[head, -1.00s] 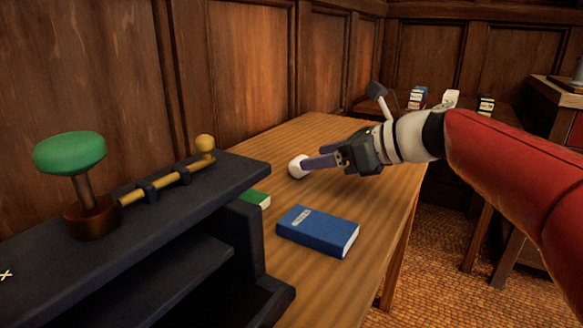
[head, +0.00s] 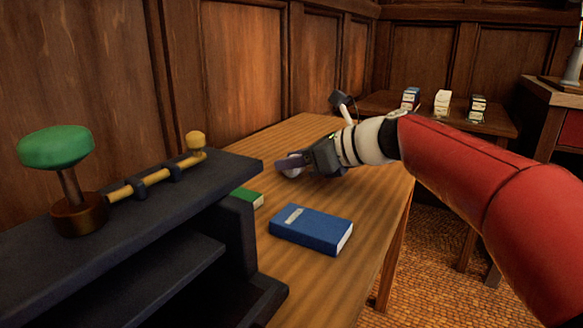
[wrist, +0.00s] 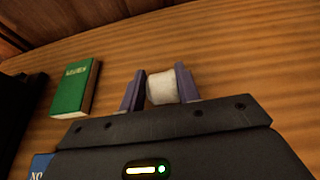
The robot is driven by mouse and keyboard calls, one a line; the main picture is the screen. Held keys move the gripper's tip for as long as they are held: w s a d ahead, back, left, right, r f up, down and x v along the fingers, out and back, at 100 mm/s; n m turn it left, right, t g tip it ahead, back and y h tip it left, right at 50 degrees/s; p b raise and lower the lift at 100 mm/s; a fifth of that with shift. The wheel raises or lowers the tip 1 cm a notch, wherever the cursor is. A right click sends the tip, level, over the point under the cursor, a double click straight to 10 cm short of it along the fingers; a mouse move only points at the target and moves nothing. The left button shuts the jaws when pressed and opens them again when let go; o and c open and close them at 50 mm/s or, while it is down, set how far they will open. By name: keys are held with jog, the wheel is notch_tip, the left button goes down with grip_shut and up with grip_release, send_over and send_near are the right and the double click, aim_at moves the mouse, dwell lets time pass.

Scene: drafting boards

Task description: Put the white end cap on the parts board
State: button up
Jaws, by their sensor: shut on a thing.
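The white end cap (wrist: 162,87) sits between the two purple fingers of my gripper (wrist: 160,90) in the wrist view, and the fingers are shut on it. In the head view my gripper (head: 290,166) is over the wooden table, and the white cap (head: 291,173) shows partly behind a finger. It is low over the table top; I cannot tell whether the cap touches the wood. I cannot make out which surface is the parts board.
A blue book (head: 311,230) and a green book (head: 246,198) lie on the wooden table (head: 285,140). A dark shelf unit (head: 160,225) at left carries a green-topped stand (head: 58,150) and a yellow rod (head: 150,181). Several small boxes (head: 442,102) stand on a far table.

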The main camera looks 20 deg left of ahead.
jog(key=shift+c, duration=1.1)
jog(key=shift+r, duration=0.1)
notch_tip(320, 180, up, 20)
jog(key=p, duration=0.8)
